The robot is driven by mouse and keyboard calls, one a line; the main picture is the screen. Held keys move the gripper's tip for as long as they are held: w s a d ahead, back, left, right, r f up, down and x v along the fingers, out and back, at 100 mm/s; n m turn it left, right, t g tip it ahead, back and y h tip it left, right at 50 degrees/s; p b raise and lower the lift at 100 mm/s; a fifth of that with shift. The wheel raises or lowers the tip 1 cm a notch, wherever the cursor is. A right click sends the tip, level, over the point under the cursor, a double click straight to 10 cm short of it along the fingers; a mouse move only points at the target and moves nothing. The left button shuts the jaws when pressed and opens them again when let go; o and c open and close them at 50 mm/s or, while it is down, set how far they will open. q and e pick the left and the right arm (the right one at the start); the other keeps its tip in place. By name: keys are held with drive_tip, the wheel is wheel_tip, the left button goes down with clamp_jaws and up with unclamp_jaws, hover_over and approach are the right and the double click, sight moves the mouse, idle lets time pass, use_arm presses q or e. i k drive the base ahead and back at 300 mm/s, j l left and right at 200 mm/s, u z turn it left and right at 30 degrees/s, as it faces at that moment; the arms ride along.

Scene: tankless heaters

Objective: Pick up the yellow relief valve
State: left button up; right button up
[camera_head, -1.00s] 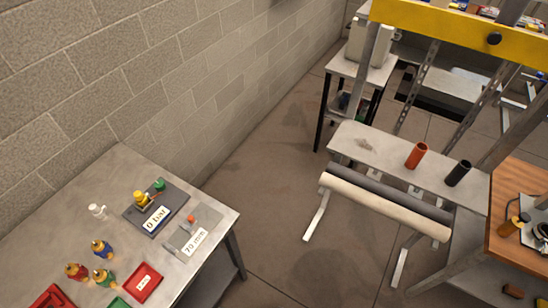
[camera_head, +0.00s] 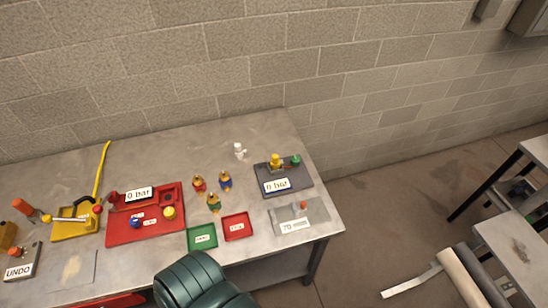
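A yellow valve-like piece (camera_head: 276,161) stands on a dark grey plate (camera_head: 299,180) at the right of the metal table, beside a green knob (camera_head: 295,160) and above a "0 bar" label. I cannot tell for sure whether it is the yellow relief valve. A small round yellow piece (camera_head: 169,212) sits in the red tray (camera_head: 120,232). Three small valves with yellowish tops, red (camera_head: 199,183), blue (camera_head: 225,181) and green (camera_head: 213,202), stand together mid-table. Neither gripper's fingers show. A dark green ribbed shape at the bottom may be part of my arm.
A green tray (camera_head: 202,236) and a small red tray (camera_head: 237,226) lie near the front edge. A white fitting (camera_head: 239,150) stands at the back. A yellow hand pump (camera_head: 76,220) is at left.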

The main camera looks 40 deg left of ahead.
sight(275, 163)
drive_tip(key=u, duration=1.45)
